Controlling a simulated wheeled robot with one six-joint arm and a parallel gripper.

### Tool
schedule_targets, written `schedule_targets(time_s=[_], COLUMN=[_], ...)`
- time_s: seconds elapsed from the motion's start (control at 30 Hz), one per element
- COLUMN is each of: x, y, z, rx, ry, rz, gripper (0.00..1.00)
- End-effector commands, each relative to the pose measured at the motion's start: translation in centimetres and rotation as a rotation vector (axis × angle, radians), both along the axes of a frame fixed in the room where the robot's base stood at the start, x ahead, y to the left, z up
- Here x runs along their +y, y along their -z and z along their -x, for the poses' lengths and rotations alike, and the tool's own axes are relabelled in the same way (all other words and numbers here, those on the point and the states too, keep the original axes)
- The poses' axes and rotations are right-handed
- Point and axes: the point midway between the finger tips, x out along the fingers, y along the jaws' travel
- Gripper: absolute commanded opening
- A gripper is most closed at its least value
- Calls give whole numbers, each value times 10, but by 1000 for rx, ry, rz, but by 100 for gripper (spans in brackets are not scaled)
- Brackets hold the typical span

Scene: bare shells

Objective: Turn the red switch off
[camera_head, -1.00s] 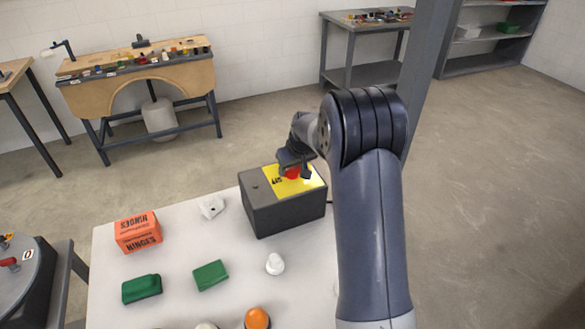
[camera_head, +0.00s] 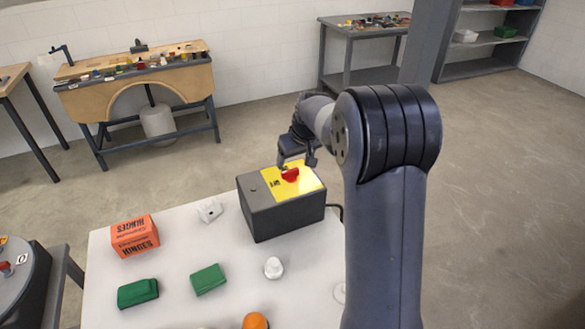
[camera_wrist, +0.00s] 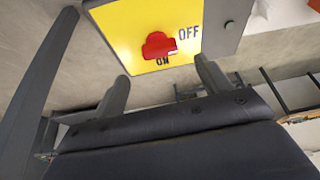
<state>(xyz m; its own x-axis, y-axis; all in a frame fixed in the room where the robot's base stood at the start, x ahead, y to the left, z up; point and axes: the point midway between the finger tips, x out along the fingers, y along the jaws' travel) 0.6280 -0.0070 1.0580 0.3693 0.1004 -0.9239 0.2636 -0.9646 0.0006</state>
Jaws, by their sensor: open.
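The red switch (camera_head: 290,174) is a rotary knob on a yellow plate (camera_head: 309,184) on top of a dark grey box (camera_head: 278,219). In the wrist view the red knob (camera_wrist: 158,46) lies across the yellow plate, with "OFF" printed to its right and "ON" just below it. Which label it points to is hard to tell. My gripper (camera_head: 297,163) is open and empty, just above and behind the knob, apart from it. In the wrist view its two fingers (camera_wrist: 163,81) are spread wide below the knob.
The box stands on a white table (camera_head: 180,250) with an orange hinges box (camera_head: 135,236), two green blocks, a white piece (camera_head: 210,211), a white knob (camera_head: 273,267) and an orange dome (camera_head: 255,321). A workbench (camera_head: 135,95) stands behind; the floor between is clear.

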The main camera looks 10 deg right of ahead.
Motion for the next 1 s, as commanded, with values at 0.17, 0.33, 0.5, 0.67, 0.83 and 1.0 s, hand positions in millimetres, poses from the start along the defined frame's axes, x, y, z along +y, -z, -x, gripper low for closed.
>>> schedule_targets(time_s=[0.17, 0.33, 0.5, 0.67, 0.83, 1.0], x=[-3, -4, -4, -4, -3, 1], y=[-24, -34, -35, -34, -24, 2], z=[10, 14, 14, 14, 10, -1], rx=[-2, 0, 1, 1, 3, 4], ry=[0, 0, 0, 0, 0, -1], rz=[0, 0, 0, 0, 0, -1], gripper=[73, 73, 73, 73, 73, 73])
